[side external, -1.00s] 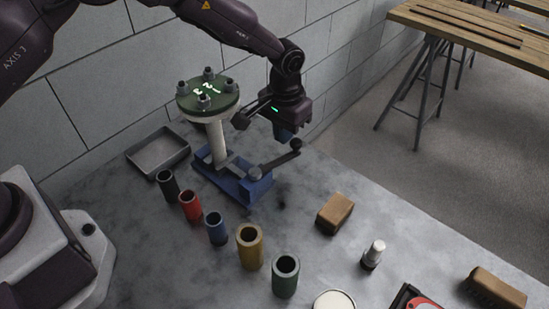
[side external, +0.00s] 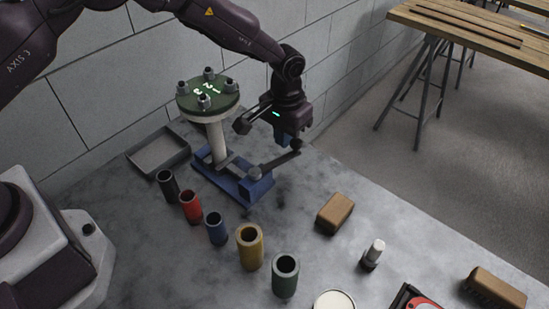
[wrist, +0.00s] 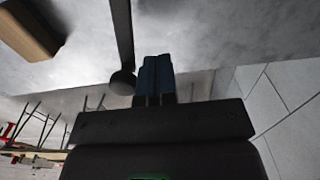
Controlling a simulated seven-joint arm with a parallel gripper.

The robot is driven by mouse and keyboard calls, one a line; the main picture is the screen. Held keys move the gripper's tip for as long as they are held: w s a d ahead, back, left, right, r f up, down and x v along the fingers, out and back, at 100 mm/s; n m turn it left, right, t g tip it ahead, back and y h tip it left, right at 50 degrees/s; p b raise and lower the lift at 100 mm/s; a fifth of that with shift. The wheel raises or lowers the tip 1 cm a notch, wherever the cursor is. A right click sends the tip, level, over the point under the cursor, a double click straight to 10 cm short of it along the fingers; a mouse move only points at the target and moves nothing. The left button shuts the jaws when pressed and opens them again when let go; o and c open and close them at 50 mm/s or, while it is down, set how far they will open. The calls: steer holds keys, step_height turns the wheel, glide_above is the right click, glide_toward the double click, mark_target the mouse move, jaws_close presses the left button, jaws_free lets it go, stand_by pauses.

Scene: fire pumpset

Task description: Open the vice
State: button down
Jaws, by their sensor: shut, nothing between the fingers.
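The blue vice (side external: 236,180) stands on the grey table and holds a pale upright post with a green flange (side external: 207,98) on top. Its dark handle (side external: 278,164) points right and ends in a round knob (side external: 296,145). My gripper (side external: 283,141) is shut and empty, just behind and left of the knob in the side view. In the wrist view my shut blue fingers (wrist: 155,75) are right beside the knob (wrist: 122,82), with the handle bar (wrist: 122,35) running away from it. I cannot tell whether the fingers touch the knob.
A row of coloured tubes (side external: 250,247) stands in front of the vice. A grey tray (side external: 158,152) lies to its left by the wall. A brown block (side external: 335,213) and a white-topped cylinder (side external: 373,255) are to the right. The table between vice and block is clear.

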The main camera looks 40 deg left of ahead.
mark_target(301, 146)
steer(key=shift+d, duration=1.25)
steer(key=shift+s+d+r, duration=0.1)
steer(key=shift+s+d, duration=0.1)
steer(key=shift+d, duration=0.8)
